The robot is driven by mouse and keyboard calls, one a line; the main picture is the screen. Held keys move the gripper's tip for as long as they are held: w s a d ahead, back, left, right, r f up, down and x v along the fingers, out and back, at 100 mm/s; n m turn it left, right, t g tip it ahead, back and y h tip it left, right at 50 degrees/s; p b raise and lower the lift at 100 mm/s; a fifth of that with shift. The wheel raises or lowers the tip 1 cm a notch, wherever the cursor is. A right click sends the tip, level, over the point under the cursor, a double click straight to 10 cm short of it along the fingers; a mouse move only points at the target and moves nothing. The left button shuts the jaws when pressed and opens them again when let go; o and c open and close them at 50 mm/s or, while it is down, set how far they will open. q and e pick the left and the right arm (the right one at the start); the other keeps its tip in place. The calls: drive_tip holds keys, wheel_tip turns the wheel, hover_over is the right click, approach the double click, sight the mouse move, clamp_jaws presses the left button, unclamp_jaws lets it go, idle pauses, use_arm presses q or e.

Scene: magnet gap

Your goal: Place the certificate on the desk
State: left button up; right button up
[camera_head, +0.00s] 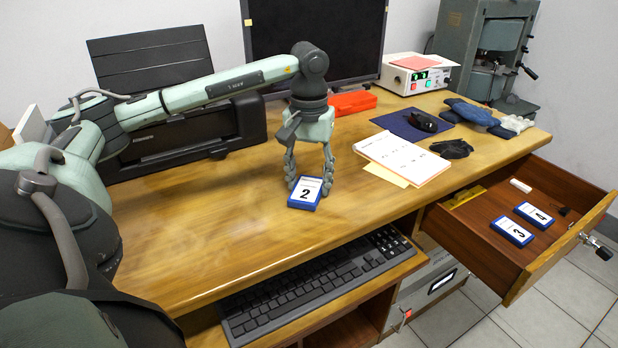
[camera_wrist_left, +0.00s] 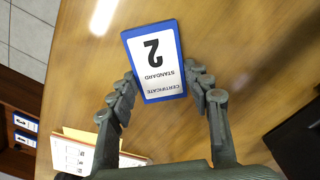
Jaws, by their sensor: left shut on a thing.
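The certificate is a small blue-edged white card or block marked "2" (camera_head: 305,193), low over the wooden desk (camera_head: 220,240) near its middle. My left gripper (camera_head: 309,180) points down and is shut on it, with a finger on each side. In the left wrist view the certificate (camera_wrist_left: 154,62) lies between the fingertips (camera_wrist_left: 158,88), and its "CERTIFICATE STANDARD" print is upside down. I cannot tell whether its underside touches the desk. My right gripper is not in view.
An open drawer (camera_head: 500,215) at the right holds blue-edged cards marked "3" (camera_head: 511,231) and "4" (camera_head: 534,214). A keyboard (camera_head: 310,283) sits on the lower tray. The desk's left front is clear.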

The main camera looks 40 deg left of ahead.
sight(310, 185)
use_arm(q)
drive_tip(key=shift+f, duration=0.2)
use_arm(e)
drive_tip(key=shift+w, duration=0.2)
use_arm(q)
drive_tip(key=o, duration=1.1)
drive_tip(key=shift+o, duration=0.2)
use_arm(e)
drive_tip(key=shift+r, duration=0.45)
use_arm(q)
drive_tip(key=shift+r, duration=0.1)
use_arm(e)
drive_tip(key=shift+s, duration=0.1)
use_arm(q)
drive_tip(key=shift+r, duration=0.2)
wheel_tip(310, 185, up, 3)
drive_tip(key=shift+f, duration=0.2)
wheel_tip(310, 185, up, 9)
drive_tip(key=p, duration=0.1)
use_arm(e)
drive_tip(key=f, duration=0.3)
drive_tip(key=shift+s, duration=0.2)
